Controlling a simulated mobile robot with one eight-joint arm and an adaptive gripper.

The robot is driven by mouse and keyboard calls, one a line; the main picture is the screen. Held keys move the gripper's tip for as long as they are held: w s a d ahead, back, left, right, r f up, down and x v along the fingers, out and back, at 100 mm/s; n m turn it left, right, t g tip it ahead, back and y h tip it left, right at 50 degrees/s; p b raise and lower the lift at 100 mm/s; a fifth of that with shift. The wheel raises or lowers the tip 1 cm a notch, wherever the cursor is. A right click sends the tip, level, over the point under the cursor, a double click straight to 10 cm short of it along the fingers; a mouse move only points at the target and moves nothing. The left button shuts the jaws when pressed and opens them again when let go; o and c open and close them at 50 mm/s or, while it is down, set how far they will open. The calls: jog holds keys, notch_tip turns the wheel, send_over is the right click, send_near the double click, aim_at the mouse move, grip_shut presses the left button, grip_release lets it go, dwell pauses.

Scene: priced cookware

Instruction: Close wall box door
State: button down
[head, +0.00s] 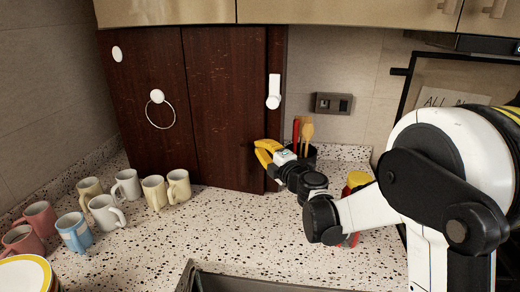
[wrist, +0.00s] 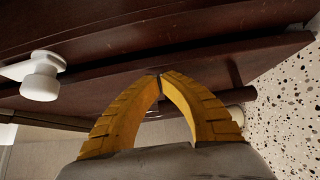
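The dark brown wooden wall box (head: 224,110) stands on the counter below the upper cabinets. Its front shows two tall panels, with a narrow dark strip at the right edge. A white latch-like handle (head: 273,92) is on that strip; a white knob also shows in the wrist view (wrist: 40,78). I cannot tell how far the door stands open. My gripper (head: 263,152) has yellow fingers and is at the box's lower right edge. In the wrist view its fingertips (wrist: 161,77) nearly meet, with nothing seen between them, close to a dark wooden edge. Contact is unclear.
Several mugs (head: 103,212) stand on the speckled counter (head: 240,235) at left, near plates (head: 25,274). A utensil holder (head: 310,152) is behind my gripper, and a red and yellow object (head: 357,180) is partly behind my arm. A sink (head: 230,281) is in front.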

jog(key=w, duration=0.1)
jog(key=w+d, duration=0.1)
jog(key=w, duration=0.1)
jog(key=shift+d, duration=0.15)
